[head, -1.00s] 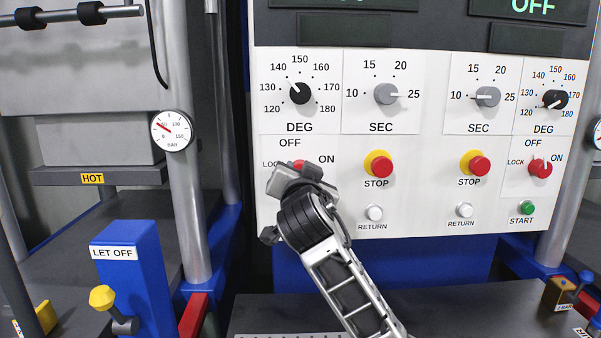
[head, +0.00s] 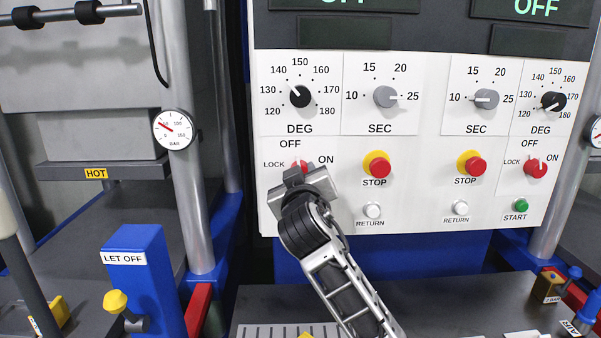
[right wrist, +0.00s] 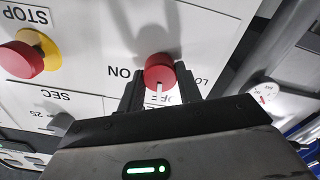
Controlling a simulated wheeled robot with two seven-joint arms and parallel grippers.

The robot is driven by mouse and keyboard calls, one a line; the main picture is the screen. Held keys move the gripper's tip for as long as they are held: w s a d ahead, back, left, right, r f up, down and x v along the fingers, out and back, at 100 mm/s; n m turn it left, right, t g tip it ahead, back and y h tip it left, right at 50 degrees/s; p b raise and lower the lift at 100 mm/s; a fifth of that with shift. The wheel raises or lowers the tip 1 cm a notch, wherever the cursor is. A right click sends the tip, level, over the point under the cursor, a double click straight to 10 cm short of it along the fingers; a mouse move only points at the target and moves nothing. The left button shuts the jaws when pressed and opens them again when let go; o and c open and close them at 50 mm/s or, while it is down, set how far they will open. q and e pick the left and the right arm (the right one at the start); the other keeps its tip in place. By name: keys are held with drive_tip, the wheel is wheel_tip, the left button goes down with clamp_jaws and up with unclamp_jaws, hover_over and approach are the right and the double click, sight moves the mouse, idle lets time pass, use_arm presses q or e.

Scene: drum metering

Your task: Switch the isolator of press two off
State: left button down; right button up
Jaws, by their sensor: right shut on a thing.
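The left panel's isolator is a red knob (head: 299,166) with LOCK, OFF and ON marked around it. My right gripper (head: 297,176) is at this knob and hides its lower part. In the right wrist view the gripper's dark fingers (right wrist: 160,90) are shut on the red knob (right wrist: 158,70), one on each side. Its white mark points toward the partly hidden OFF lettering. The right panel's isolator (head: 536,167) is a like red knob, with its mark up toward OFF. My left gripper is not in view.
A red STOP button (head: 376,166) on a yellow collar sits right of the held knob, with a white RETURN button (head: 372,210) below. A pressure gauge (head: 174,129) on a metal column is to the left. A blue LET OFF post (head: 140,285) stands lower left.

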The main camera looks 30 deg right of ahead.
drive_tip(key=shift+f+n, duration=0.15)
drive_tip(key=shift+n, duration=0.75)
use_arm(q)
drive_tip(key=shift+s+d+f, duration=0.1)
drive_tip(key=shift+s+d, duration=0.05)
use_arm(e)
drive_tip(key=o, duration=1)
drive_tip(key=shift+s, duration=0.1)
use_arm(q)
drive_tip(key=b, duration=0.1)
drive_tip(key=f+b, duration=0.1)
drive_tip(key=b, duration=0.1)
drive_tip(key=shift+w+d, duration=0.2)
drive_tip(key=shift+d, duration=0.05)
use_arm(e)
drive_tip(key=v, duration=1.5)
drive_tip(key=shift+s+a, duration=0.15)
drive_tip(key=shift+s, duration=0.25)
